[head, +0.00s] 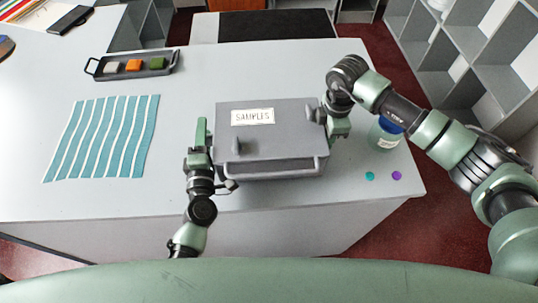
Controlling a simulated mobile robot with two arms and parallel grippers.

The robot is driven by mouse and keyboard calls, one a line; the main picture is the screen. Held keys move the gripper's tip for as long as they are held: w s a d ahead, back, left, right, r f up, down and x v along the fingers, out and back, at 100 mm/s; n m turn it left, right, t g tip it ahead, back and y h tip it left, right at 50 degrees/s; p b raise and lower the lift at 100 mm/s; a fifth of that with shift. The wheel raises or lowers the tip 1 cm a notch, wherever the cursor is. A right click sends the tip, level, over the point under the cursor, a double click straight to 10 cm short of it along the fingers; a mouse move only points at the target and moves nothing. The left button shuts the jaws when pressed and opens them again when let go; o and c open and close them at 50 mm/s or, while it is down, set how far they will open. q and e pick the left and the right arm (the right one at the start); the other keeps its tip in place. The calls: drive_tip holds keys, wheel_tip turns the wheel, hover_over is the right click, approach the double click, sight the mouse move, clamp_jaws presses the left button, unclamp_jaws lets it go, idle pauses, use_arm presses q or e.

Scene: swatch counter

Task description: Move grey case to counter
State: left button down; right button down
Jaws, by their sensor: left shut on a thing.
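The grey case (285,145) is a flat box with a white label reading "SAMPLES". It is at the near middle of the pale counter (270,75); I cannot tell whether its underside touches the top. My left gripper (203,140) is at the case's left side and shut on it. My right gripper (336,124) is at the case's right side, by its far right corner. Its fingertips are partly hidden, so I cannot tell whether they are shut.
A striped teal swatch sheet (102,138) lies to the left. A dark tray (158,69) with small coloured blocks is behind it. A blue-lidded jar (384,135) stands close by my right arm. A teal disc (369,176) and a purple disc (396,175) lie near the right edge.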

use_arm(q)
drive_tip(key=shift+w+f+b, duration=0.15)
drive_tip(key=shift+f+b, duration=0.35)
drive_tip(key=shift+f, duration=0.2)
use_arm(e)
drive_tip(key=shift+w+f, duration=0.1)
drive_tip(key=shift+f, duration=0.65)
use_arm(q)
drive_tip(key=c, duration=1)
unclamp_jaws()
use_arm(e)
drive_tip(key=c, duration=1.6)
unclamp_jaws()
use_arm(q)
drive_tip(key=shift+o, duration=0.9)
drive_tip(key=shift+r, duration=0.1)
use_arm(e)
drive_tip(key=shift+o, duration=1)
drive_tip(key=shift+r, duration=0.1)
use_arm(q)
drive_tip(key=shift+s, duration=0.2)
